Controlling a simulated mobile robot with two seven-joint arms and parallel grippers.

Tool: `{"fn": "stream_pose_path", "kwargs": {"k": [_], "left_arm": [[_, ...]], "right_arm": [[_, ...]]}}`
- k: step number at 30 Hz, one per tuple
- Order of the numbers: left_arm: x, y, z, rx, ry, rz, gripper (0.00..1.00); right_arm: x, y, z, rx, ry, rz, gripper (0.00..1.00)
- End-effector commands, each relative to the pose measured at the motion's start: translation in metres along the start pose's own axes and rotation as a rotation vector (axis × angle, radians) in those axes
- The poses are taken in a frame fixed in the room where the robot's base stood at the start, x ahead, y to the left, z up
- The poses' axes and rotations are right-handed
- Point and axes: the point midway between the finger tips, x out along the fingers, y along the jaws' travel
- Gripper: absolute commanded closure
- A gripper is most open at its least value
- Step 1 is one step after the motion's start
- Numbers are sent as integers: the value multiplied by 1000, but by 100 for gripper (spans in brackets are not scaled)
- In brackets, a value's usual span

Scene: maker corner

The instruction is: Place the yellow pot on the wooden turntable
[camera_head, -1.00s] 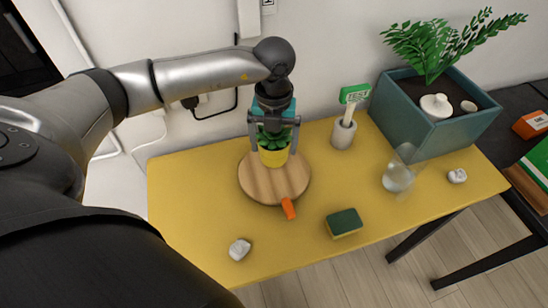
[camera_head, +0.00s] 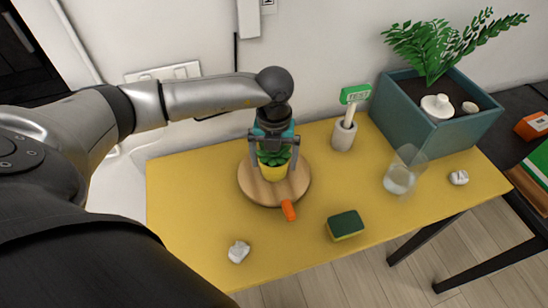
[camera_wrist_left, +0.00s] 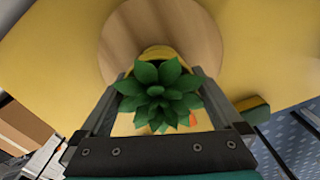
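The yellow pot (camera_head: 272,173) holds a green succulent (camera_head: 273,157). My left gripper (camera_head: 274,170) points down over it, one finger on each side, shut on the pot. The pot is upright over the middle of the round wooden turntable (camera_head: 293,190); I cannot tell whether its base touches the wood. In the left wrist view the succulent (camera_wrist_left: 158,95) sits between the fingers and hides most of the pot (camera_wrist_left: 157,52), with the turntable (camera_wrist_left: 190,30) behind. My right gripper is not in view.
An orange piece (camera_head: 288,210) lies at the turntable's front edge. A white cup with a green sign (camera_head: 344,134), a glass (camera_head: 400,175), a sponge (camera_head: 345,225), white lumps (camera_head: 239,252) and a teal planter (camera_head: 430,128) stand around. The yellow tabletop (camera_head: 185,195) is clear at left.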

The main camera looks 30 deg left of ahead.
Motion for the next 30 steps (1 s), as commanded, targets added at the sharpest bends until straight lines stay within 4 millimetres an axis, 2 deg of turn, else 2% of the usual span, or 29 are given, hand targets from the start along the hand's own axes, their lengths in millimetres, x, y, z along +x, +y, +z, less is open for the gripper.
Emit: {"fn": "stream_pose_path", "kwargs": {"k": [8,11,21,25,30], "left_arm": [[-6,0,0,0,-1,-1,0],[-21,-1,1,0,-4,-3,0],[-94,-1,1,0,-5,-3,0],[-112,0,1,0,-3,-1,0],[-123,0,0,-1,0,0,0]], "right_arm": [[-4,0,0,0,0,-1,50],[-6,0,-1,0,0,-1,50],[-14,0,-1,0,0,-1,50],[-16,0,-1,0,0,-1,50],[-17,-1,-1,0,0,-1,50]]}}
